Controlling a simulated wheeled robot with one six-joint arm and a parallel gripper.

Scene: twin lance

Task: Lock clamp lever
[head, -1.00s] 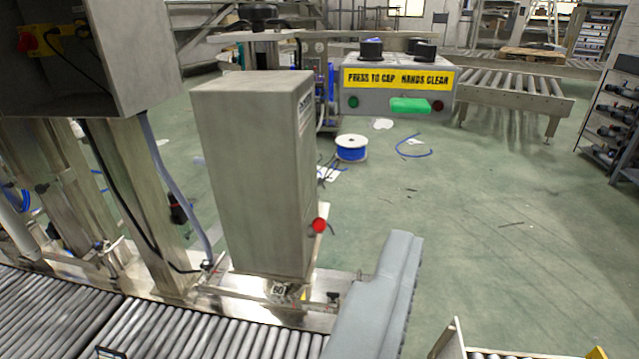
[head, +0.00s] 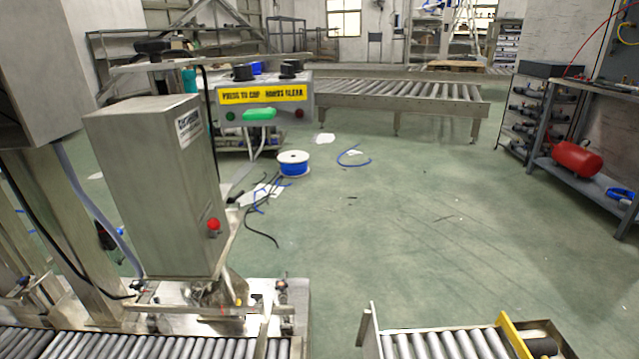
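A red ball knob (head: 213,226) shows at the lower right edge of a tall grey steel housing (head: 150,190). A pale metal bar (head: 233,235) runs beside it, and I cannot tell whether this is the clamp lever or whether it is locked. Below the housing is a metal base with small fittings (head: 215,295), too small to make out. My gripper is not in view.
A roller conveyor (head: 130,345) runs along the lower left. Another roller section with a yellow bar (head: 515,335) is at the lower right.

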